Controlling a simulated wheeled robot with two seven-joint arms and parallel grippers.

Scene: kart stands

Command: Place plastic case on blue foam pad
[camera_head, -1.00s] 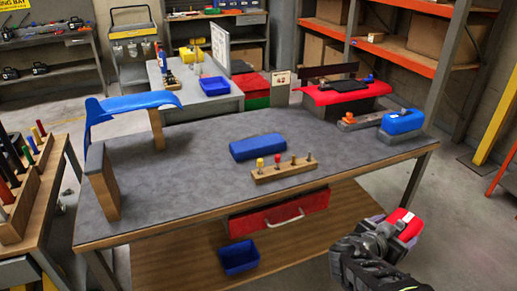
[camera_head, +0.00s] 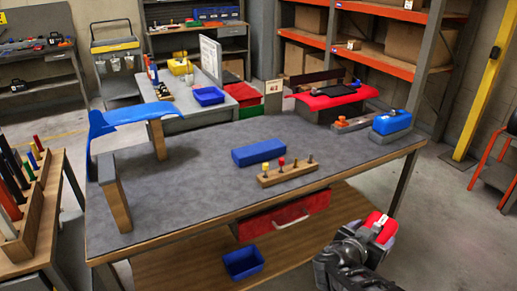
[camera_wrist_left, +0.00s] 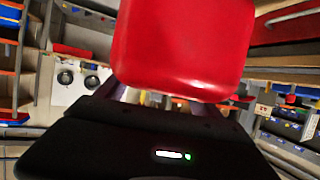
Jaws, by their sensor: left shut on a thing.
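My left gripper (camera_head: 374,236) is in front of the table's right front edge, at the lower right of the head view. It is shut on a red plastic case (camera_head: 379,219). The case fills the top middle of the left wrist view (camera_wrist_left: 183,45), where the fingers are mostly hidden beneath it. The blue foam pad (camera_head: 259,152) is a flat blue block lying on the grey tabletop (camera_head: 205,185), near its middle. The case is apart from the pad, to the right of it and nearer to me. My right gripper is not in view.
A wooden peg block (camera_head: 288,175) stands just in front of the pad. A blue curved panel (camera_head: 130,115) is on wooden supports at the left. A blue tool (camera_head: 392,122) sits at the right end. A red drawer (camera_head: 285,216) hangs under the tabletop.

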